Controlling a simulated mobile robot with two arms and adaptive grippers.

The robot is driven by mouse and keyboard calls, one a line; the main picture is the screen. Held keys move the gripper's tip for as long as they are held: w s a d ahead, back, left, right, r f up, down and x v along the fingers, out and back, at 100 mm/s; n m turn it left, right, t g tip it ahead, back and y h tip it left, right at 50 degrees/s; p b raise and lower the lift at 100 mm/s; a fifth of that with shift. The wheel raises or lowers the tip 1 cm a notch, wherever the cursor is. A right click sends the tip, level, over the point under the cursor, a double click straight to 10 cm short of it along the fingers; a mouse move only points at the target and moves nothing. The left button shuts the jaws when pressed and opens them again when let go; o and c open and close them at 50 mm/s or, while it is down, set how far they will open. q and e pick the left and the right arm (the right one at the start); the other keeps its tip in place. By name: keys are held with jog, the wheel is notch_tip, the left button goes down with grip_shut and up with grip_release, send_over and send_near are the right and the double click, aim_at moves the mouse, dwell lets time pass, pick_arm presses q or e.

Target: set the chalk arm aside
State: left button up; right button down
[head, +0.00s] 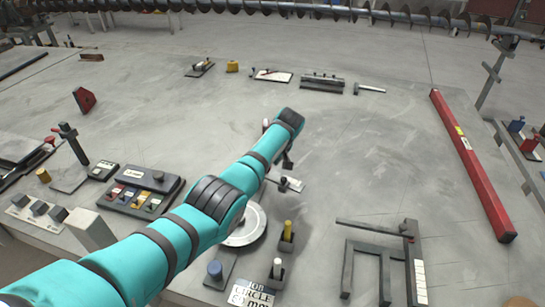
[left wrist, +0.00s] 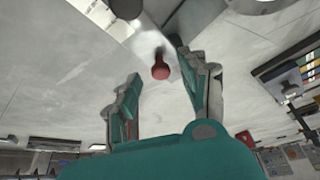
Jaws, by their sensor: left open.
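My left gripper (head: 287,160) hangs over the middle of the table, largely hidden by its own teal arm. In the left wrist view its two fingers (left wrist: 158,64) are apart and nothing is clamped. A red knob (left wrist: 160,69) on a grey metal piece shows between and beyond the fingertips; contact cannot be told. In the head view a thin light bar with a dark knob (head: 284,183) lies just below the gripper, near a round pale disc (head: 249,226) partly covered by my arm. This bar may be the chalk arm; I cannot tell for certain. My right gripper is not in view.
A job circle card (head: 250,294) and yellow-topped post (head: 287,232) stand at the front. A dark frame (head: 385,262) lies front right, a long red beam (head: 470,160) along the right edge. A button box (head: 145,190) sits left. The table's centre right is bare.

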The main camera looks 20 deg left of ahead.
aim_at(278, 181)
pick_arm(q)
jog(key=v, duration=1.1)
jog(key=shift+r, duration=0.3)
